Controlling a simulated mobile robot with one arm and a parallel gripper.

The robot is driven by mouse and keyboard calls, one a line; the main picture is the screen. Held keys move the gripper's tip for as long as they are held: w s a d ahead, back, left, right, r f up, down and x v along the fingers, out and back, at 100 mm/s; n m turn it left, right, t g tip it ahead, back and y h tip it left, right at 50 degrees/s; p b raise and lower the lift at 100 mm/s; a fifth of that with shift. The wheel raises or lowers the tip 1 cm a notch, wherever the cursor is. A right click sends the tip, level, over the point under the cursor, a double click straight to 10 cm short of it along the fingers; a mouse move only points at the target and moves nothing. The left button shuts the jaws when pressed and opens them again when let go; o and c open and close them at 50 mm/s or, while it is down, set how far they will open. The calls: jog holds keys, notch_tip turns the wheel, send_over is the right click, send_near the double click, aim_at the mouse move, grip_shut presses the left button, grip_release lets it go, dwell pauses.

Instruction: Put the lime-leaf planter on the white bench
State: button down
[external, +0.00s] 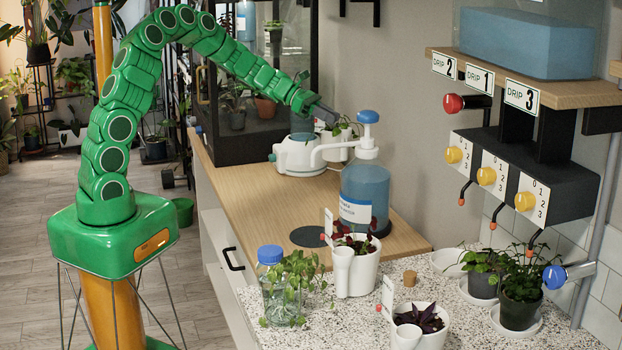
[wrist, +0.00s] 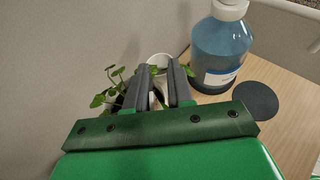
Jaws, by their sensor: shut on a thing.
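The lime-leaf planter is a small white pot (external: 334,149) with green leaves, in the external view at the far part of the wooden counter, behind the blue bottle. My gripper (external: 327,116) is over it and shut on it. In the wrist view my gripper's two dark fingers (wrist: 160,80) close on the planter, with its white rim (wrist: 158,59) beyond them and leaves out to the left. I cannot tell whether its base touches the counter. The white bench (external: 460,322) is the pale speckled top in the foreground of the external view.
A blue pump bottle (external: 365,190) stands close to the planter. A white appliance (external: 300,155) is beside it. Two white planters (external: 362,280) (external: 430,335), a blue-capped jar (external: 270,290) and potted plants (external: 520,300) stand on the speckled bench. A tap unit (external: 530,180) overhangs its right side.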

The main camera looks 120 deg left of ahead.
aim_at(321, 128)
jog(key=s+f, duration=0.1)
jog(key=f, duration=0.1)
jog(key=s+f, duration=0.1)
jog(key=f, duration=0.1)
jog(key=shift+s+a, duration=0.2)
jog(key=shift+s, duration=0.1)
jog(key=shift+s+f+m, duration=0.15)
jog(key=shift+f+m, duration=0.05)
jog(key=shift+m, duration=0.1)
jog(key=shift+f, duration=4)
jog(key=c, duration=1)
grip_release()
jog(key=shift+f, duration=0.1)
jog(key=shift+v, duration=3.75)
